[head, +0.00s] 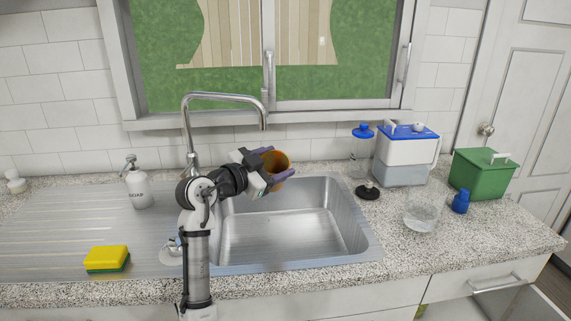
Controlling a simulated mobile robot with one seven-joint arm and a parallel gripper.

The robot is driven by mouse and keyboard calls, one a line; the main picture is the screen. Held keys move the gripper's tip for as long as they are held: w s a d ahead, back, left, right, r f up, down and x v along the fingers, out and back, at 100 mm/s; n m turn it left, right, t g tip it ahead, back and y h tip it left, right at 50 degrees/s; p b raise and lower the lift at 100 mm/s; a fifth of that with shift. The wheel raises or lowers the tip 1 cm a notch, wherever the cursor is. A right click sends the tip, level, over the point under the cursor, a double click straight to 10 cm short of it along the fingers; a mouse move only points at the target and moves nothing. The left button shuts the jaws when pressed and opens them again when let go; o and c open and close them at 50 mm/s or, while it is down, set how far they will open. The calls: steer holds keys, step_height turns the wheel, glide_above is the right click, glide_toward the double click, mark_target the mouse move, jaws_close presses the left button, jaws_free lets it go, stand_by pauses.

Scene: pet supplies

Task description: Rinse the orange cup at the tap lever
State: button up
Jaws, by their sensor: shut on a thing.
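The orange cup (275,161) is held above the back left part of the sink, a little below and right of the tap spout's end. My gripper (277,171) is shut on it, with fingers on its near and far sides, and hides part of it. The cup appears tilted. The tall chrome tap (225,97) arches over the sink from the left. My arm hides the lower part of the tap, and I cannot make out its lever clearly. No running water shows.
The steel sink (335,240) looks empty. A soap dispenser (138,186) and a yellow-green sponge (107,258) sit on the drainboard at left. On the right counter stand a blue-capped clear bottle (362,155), a white container (405,150), a green bin (480,175), a glass jar (421,211) and a blue cap (460,202).

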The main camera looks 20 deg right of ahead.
mark_target(270, 165)
steer(key=w, duration=0.4)
steer(key=w+d+f, duration=0.1)
steer(key=w, duration=0.1)
steer(key=shift+p, duration=0.4)
steer(key=w+d+f+b, duration=0.1)
steer(key=w+b, duration=0.1)
steer(key=w, duration=0.3)
steer(key=shift+w+f, duration=0.2)
steer(key=shift+w, duration=0.2)
steer(key=shift+d, duration=0.2)
steer(key=shift+s+d, duration=0.1)
steer(key=shift+d, duration=0.35)
steer(key=shift+a+b, duration=0.15)
steer(key=shift+b, duration=0.2)
steer(key=shift+a+b, duration=0.3)
steer(key=shift+a, duration=0.2)
